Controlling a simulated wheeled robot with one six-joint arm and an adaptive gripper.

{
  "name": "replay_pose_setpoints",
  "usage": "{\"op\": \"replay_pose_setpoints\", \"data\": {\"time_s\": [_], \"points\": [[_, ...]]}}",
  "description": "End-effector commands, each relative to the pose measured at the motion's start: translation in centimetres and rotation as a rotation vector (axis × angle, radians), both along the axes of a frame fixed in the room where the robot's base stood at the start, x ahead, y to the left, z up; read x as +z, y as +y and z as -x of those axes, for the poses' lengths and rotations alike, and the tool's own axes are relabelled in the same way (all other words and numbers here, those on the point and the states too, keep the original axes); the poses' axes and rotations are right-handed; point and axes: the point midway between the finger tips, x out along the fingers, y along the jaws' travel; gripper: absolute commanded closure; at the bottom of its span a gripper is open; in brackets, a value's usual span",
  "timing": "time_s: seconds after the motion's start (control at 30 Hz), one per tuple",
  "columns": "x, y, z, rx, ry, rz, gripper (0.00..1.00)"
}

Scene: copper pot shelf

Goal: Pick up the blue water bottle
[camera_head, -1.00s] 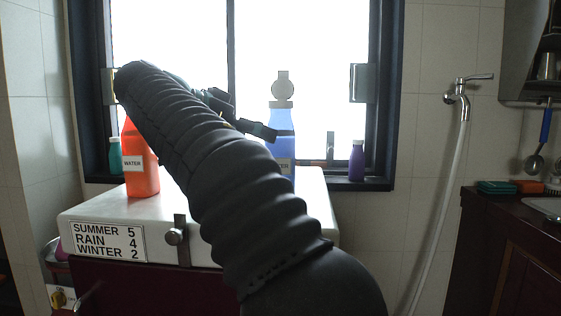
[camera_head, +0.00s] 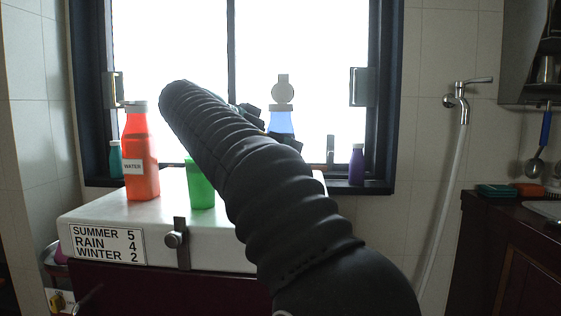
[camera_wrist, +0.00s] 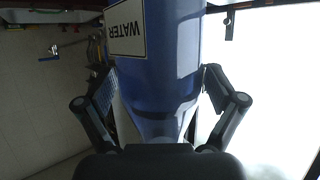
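The blue water bottle (camera_head: 281,122) has a grey cap with a round loop and stands on the white-topped cabinet, its lower part hidden behind my arm in the head view. In the wrist view the blue bottle (camera_wrist: 165,70) appears upside down with its white WATER label and fills the space between the fingers. My gripper (camera_wrist: 160,82) is open, with one finger on each side of the bottle. The right finger is very close to the bottle; contact is not clear. In the head view my gripper (camera_head: 271,128) is mostly hidden by my arm.
An orange WATER bottle (camera_head: 140,155) and a green container (camera_head: 200,186) stand on the cabinet top (camera_head: 100,209), left of my arm. A teal bottle (camera_head: 115,158) and a purple bottle (camera_head: 357,164) stand by the window. A tap with a hose (camera_head: 462,102) is at right.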

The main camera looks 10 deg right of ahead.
Motion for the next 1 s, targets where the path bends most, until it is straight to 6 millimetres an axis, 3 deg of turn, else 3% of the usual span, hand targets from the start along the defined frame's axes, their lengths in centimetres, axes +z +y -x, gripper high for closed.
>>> {"op": "replay_pose_setpoints", "data": {"time_s": [0.03, 0.2, 0.23, 0.57, 0.87, 1.0], "points": [[0.0, 0.0, 0.0, 0.000, 0.000, 0.000, 0.28], [0.0, 0.0, 0.0, 0.000, 0.000, 0.000, 0.70], [0.1, 0.0, 0.0, 0.000, -0.001, 0.001, 0.75], [0.7, 0.0, 0.0, 0.000, -0.003, 0.000, 0.75], [4.6, 0.0, 0.0, -0.001, -0.005, 0.000, 0.75], [5.7, -0.5, 2.7, 0.000, -0.004, -0.001, 0.75]]}}
